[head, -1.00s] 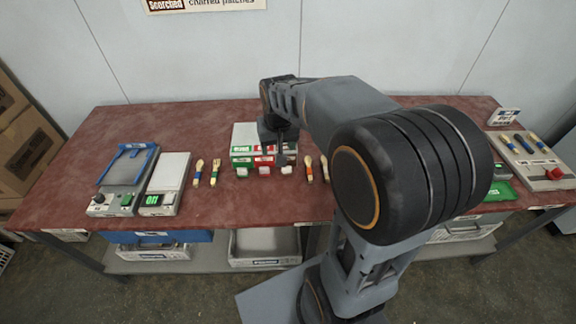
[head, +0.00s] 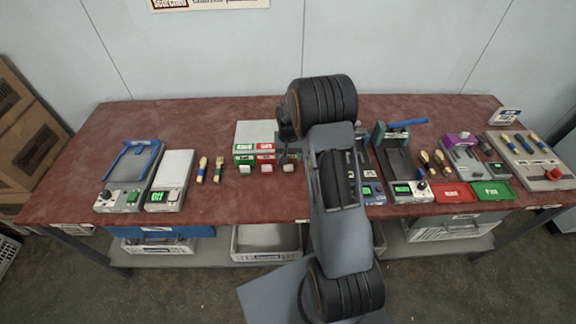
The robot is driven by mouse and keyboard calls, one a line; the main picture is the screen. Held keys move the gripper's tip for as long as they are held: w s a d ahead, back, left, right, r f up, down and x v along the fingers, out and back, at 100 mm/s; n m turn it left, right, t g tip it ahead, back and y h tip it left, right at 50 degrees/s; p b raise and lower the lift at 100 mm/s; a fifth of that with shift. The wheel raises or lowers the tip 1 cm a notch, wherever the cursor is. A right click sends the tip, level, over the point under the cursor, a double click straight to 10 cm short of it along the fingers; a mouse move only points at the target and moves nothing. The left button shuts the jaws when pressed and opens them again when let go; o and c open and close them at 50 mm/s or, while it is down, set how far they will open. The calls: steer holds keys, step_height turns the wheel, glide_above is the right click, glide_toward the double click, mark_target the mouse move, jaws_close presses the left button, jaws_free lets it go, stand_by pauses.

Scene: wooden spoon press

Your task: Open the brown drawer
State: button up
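A small drawer cabinet (head: 254,132) with a grey top stands on the red-brown table, left of my arm. Its front shows green (head: 243,154) and red (head: 265,155) labelled drawer fronts, with pale knobs below them. A third pale knob (head: 288,168) is at the right end of the front. My gripper (head: 284,155) points down at this right end, just above or in front of the third knob. It covers the front there, so I cannot make out a brown drawer face. The fingers are dark and small; I cannot tell whether they are open or touch the knob.
Left of the cabinet are brushes (head: 218,168), a scale (head: 169,180) and a blue-framed device (head: 130,175). Right of my arm stand several presses and devices, a red tray (head: 455,193) and a green tray (head: 493,191). The table strip in front of the cabinet is clear.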

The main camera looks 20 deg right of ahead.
mark_target(288, 166)
steer(key=shift+f+p, duration=0.5)
steer(key=shift+f, duration=2.85)
steer(key=shift+c, duration=0.3)
